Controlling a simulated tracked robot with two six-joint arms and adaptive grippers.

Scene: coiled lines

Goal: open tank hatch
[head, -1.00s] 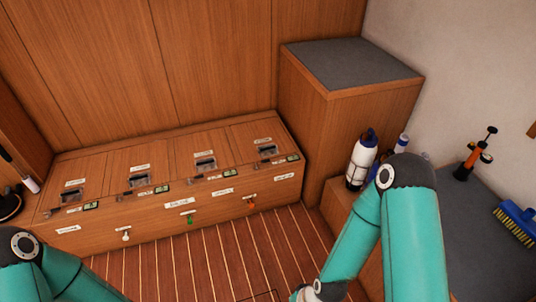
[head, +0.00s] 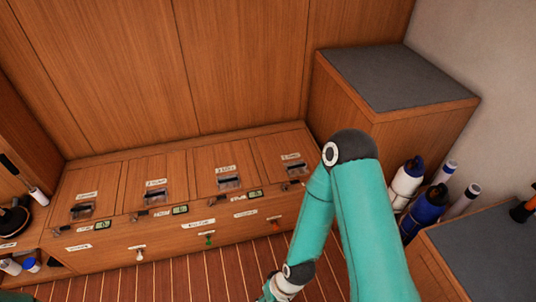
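A wooden bench along the back wall has several hatches in its top, in a row. From the left they are the first (head: 100,179), the second (head: 168,166), the third (head: 205,158) and the right-most hatch (head: 272,148). All lie flat and closed. Each has a label too small to read and a recessed handle, such as the first hatch's handle (head: 82,211) and the third's (head: 228,183). A small latch sits at each front edge. My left gripper is out of view.
White (head: 139,253), green (head: 209,238) and orange (head: 274,222) knobs are on the bench front. A tall grey-topped cabinet (head: 400,75) stands at right. Several bottles, including a blue one (head: 428,208), stand beside a grey counter (head: 490,255). The striped floor (head: 215,275) before the bench is clear.

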